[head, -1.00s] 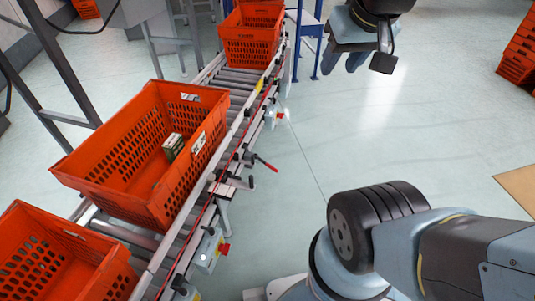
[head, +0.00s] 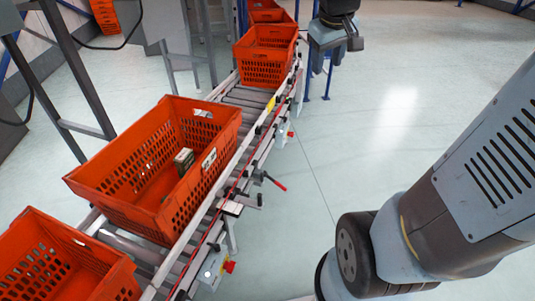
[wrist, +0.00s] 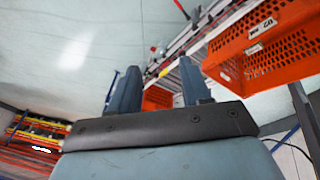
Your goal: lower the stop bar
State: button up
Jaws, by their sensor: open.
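The roller conveyor (head: 240,95) carries the orange totes, with a rail along its right side. A lever with a red handle (head: 276,184) sticks out from that side, level with the middle tote (head: 215,125). A yellow piece (head: 270,104) sits on the rail farther back. I cannot tell for certain which part is the stop bar. My gripper (head: 325,58) is raised to the right of the rear tote (head: 268,56), apart from conveyor and lever. In the wrist view my gripper (wrist: 158,85) is open and empty, with the conveyor rail (wrist: 205,32) beyond its fingers.
A near tote (head: 100,262) stands at the lower left, and a small box (head: 184,160) lies in the middle tote. A grey control box with a red knob (head: 229,266) hangs under the near rail.

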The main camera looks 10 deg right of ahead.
jog(key=w+d+f+n+g, duration=0.1)
jog(key=w+f+n, duration=0.1)
jog(key=w+f, duration=0.45)
jog(key=w+d+f+n, duration=0.15)
jog(key=w+f, duration=0.25)
jog(key=w, duration=0.6)
jog(key=w+d+f+n+g+y, duration=0.1)
jog(key=w+f+n, duration=0.1)
jog(key=w+f, duration=0.55)
jog(key=w+f+n, duration=0.1)
jog(key=w+f, duration=0.3)
jog(key=f, duration=0.6)
jog(key=n+y, duration=0.3)
jog(key=y, duration=0.2)
send_over(279, 185)
jog(key=s+d, duration=0.1)
jog(key=d, duration=0.4)
notch_tip(279, 185, down, 44)
jog(key=r, duration=0.1)
jog(key=shift+g, duration=0.3)
jog(key=x, duration=1.4)
jog(key=shift+s+d+f, duration=0.1)
jog(key=shift+d, duration=0.2)
jog(key=shift+c, duration=0.5)
grip_shut()
